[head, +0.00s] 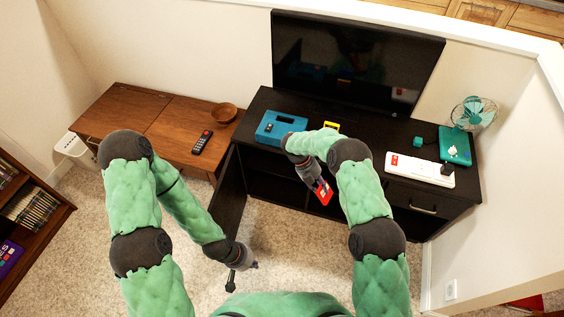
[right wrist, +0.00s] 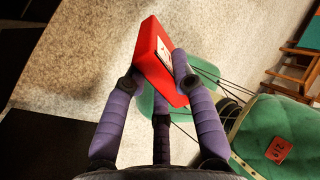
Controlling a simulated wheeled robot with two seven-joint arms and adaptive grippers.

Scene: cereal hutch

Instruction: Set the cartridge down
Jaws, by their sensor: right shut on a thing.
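A red cartridge (head: 325,195) with a pale label hangs in the air in front of the black cabinet. My right gripper (head: 319,185) is shut on it. In the right wrist view the cartridge (right wrist: 152,48) is tilted between the purple fingers of the right gripper (right wrist: 160,78), with carpet behind it. The label is partly hidden by a finger. My left gripper (head: 246,263) is low over the carpet, left of the cabinet front, away from the cartridge. Its fingers are too small to read.
The black cabinet (head: 370,150) carries a blue case (head: 270,132), a yellow item (head: 332,125), a white console (head: 430,172), a teal box (head: 455,148), a fan (head: 474,111) and a television (head: 355,60). An open door panel (head: 231,190) juts from its left. A wooden cabinet (head: 180,125) stands left.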

